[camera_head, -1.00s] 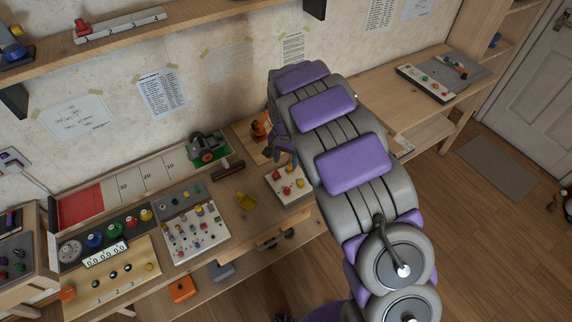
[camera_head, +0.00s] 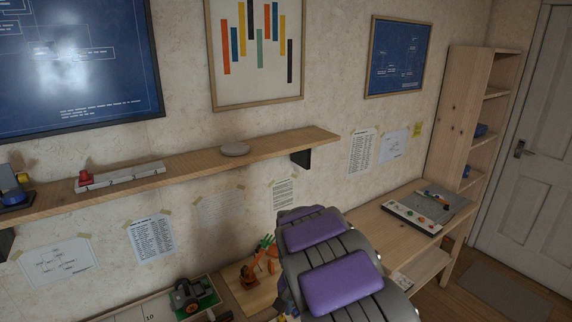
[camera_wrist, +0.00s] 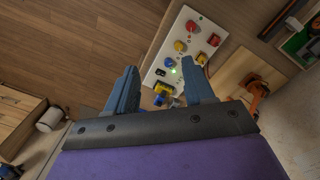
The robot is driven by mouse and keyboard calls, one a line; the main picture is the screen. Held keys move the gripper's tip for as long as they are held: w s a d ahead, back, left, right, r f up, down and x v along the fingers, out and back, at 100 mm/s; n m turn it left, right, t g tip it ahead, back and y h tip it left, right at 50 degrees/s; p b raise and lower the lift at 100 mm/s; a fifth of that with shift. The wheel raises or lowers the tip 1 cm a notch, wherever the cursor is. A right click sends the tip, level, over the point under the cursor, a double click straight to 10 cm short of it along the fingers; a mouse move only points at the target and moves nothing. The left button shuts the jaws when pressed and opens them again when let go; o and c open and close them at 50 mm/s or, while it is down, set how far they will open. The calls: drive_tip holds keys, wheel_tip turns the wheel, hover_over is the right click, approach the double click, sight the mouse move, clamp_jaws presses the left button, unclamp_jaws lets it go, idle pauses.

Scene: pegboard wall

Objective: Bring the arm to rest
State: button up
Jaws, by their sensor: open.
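My arm, grey with purple pads, reaches over the workbench in the head view, and the gripper end is hidden there behind the arm links. In the wrist view my gripper (camera_wrist: 162,88) is open, with its two blue-grey fingers apart and nothing between them touching both. Beyond the fingertips is a white panel (camera_wrist: 209,45) with red, yellow and blue knobs and a lit green light. A yellow and blue part (camera_wrist: 163,91) shows between the fingers at the panel's near end; I cannot tell its distance from them.
A wooden shelf (camera_head: 200,161) runs along the wall above the bench. A small orange robot arm model (camera_head: 254,268) stands left of my arm. A green and black wheeled model (camera_head: 191,297) is further left. Open floor (camera_wrist: 75,35) shows in the wrist view.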

drive_tip(key=s+d+r+n, duration=0.1)
drive_tip(key=s+d+r, duration=0.25)
drive_tip(key=s, duration=0.45)
drive_tip(key=s+d+r+g, duration=0.1)
drive_tip(key=s+d+r, duration=0.25)
drive_tip(key=s, duration=0.45)
drive_tip(key=s+d+r+n, duration=0.1)
drive_tip(key=s+d+r, duration=0.2)
drive_tip(key=s+r, duration=0.35)
drive_tip(key=s+f+n, duration=0.1)
drive_tip(key=s+f, duration=0.1)
drive_tip(key=s, duration=1.1)
drive_tip(key=shift+s+d+f+n+g+y, duration=0.15)
drive_tip(key=shift+s+d+n+g+y, duration=0.15)
drive_tip(key=shift+d+n, duration=0.15)
